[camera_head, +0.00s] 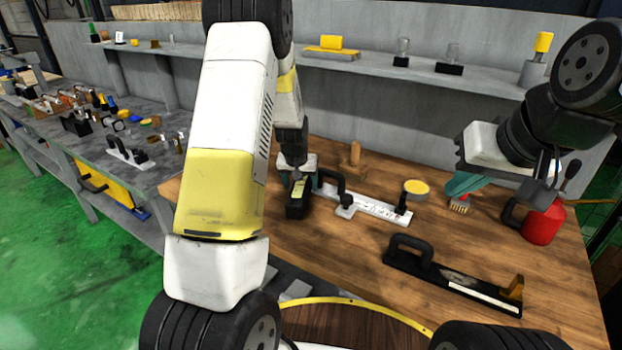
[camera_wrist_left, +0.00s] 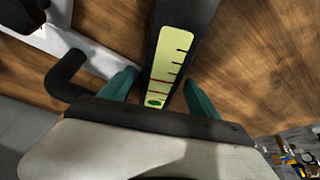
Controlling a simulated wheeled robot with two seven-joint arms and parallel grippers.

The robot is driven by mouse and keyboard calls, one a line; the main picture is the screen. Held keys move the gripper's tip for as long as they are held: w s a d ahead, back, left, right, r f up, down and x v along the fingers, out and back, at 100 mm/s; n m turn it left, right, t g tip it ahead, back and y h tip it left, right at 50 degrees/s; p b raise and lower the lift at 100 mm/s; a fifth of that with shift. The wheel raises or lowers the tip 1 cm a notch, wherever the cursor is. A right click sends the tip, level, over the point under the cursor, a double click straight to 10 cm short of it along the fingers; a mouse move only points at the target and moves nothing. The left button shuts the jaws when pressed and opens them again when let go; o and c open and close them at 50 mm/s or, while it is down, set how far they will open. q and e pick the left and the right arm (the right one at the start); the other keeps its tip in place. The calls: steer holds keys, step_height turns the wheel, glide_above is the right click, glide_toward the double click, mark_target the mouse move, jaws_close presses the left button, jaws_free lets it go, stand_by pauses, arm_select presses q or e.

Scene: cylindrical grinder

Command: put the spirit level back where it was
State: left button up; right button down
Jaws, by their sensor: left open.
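The spirit level, a black block with a yellow-green marked scale (camera_wrist_left: 168,70), runs between the fingers of my open left gripper (camera_wrist_left: 160,92) in the left wrist view. A teal finger stands on each side, with a gap visible. In the head view the level (camera_head: 296,208) is on or just above the wooden bench, below my left gripper (camera_head: 301,178); its far end is hidden by the gripper.
A white bar with black handles (camera_head: 378,206) lies right beside the level. A black handled tool (camera_head: 455,282) lies nearer the front. A shelf (camera_head: 400,72) crosses behind. Bare wood (camera_head: 320,255) lies in front.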

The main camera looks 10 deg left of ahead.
arm_select(q)
steer(key=shift+w+f, duration=0.1)
steer(key=shift+f, duration=0.1)
jaws_close()
steer(key=shift+r, duration=0.1)
steer(key=shift+w+r, duration=0.1)
